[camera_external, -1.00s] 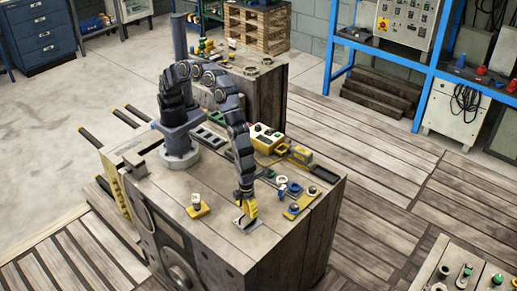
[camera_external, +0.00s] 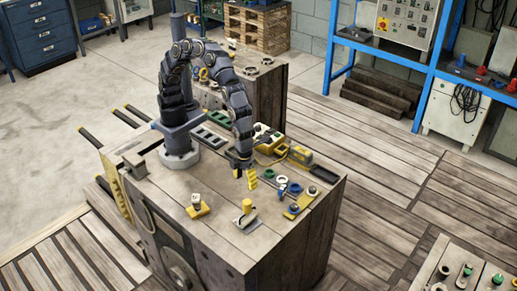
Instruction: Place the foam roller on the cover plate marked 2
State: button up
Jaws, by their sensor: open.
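A small yellow upright cylinder (camera_external: 247,205), which looks like the foam roller, stands on a light grey plate (camera_external: 245,221) near the front of the wooden bench top. I cannot read any number on this plate, so I cannot tell whether it is the cover plate marked 2. My gripper (camera_external: 245,179), with yellow fingers, is above and slightly behind the cylinder, apart from it. Its fingers are spread and nothing shows between them.
Blue-and-white parts (camera_external: 283,187) and a yellow strip (camera_external: 300,204) with dark knobs are to the right. The bench's front left is clear.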

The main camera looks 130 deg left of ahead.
jog(key=s+a+r+n, duration=0.2)
jog(key=s+r+n, duration=0.2)
jog(key=s, duration=0.6)
jog(key=s+a+r+n+g, duration=0.1)
jog(key=s+r+n, duration=0.3)
jog(key=s+n, duration=0.5)
jog(key=s+a+r+n, duration=0.4)
jog(key=s+n, duration=0.2)
jog(key=s, duration=0.7)
jog(key=shift+r+n+g, duration=0.3)
jog(key=shift+r+n, duration=0.1)
